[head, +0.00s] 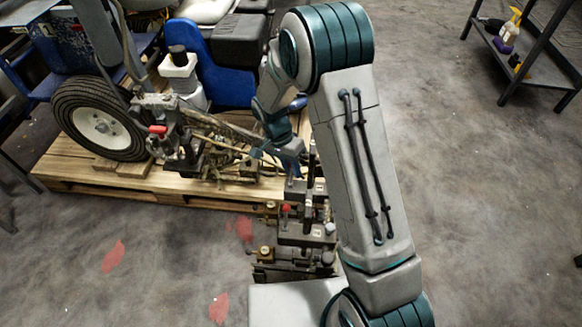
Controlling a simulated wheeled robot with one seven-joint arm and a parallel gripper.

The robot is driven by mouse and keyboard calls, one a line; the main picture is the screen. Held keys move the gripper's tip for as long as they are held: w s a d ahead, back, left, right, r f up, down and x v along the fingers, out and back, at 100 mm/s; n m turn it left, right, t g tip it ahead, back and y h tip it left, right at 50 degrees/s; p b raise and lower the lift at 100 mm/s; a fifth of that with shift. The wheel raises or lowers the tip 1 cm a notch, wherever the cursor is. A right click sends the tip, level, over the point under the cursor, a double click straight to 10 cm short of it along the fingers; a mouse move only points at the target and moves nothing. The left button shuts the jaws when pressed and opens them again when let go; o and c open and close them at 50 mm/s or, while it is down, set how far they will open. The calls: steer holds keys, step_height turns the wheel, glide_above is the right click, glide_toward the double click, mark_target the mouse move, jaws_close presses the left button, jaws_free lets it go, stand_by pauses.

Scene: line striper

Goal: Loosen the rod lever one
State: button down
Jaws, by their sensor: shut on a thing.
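The line striper (215,60) stands on a wooden pallet (85,180), with its rods, clamps and lever parts low at its front. A red-knobbed lever (158,130) shows on the left of this hardware. My gripper (277,153) reaches down at the right end of the hardware, over the pallet's right part. It is shut on a small part there, apparently the rod lever. The jaws and wrist cover most of that part, so its angle cannot be told.
A black tyre with a white hub (97,132) stands left on the pallet. Metal hardware with another red knob (286,207) is in front of the pallet, close to my arm. A dark shelf (530,60) with bottles stands far right. The floor between is clear.

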steer(key=shift+s+a+t+b, duration=0.1)
steer(key=shift+s+t+b, duration=0.1)
steer(key=shift+t+b, duration=0.3)
steer(key=shift+s+r+t, duration=0.1)
steer(key=shift+r+t, duration=0.1)
steer(key=shift+t, duration=0.1)
steer(key=c, duration=1.3)
jaws_free()
steer(key=shift+c, duration=0.2)
steer(key=p+v, duration=0.4)
steer(key=v, duration=0.9)
steer(key=shift+a+r, duration=0.15)
steer(key=shift+r, duration=0.25)
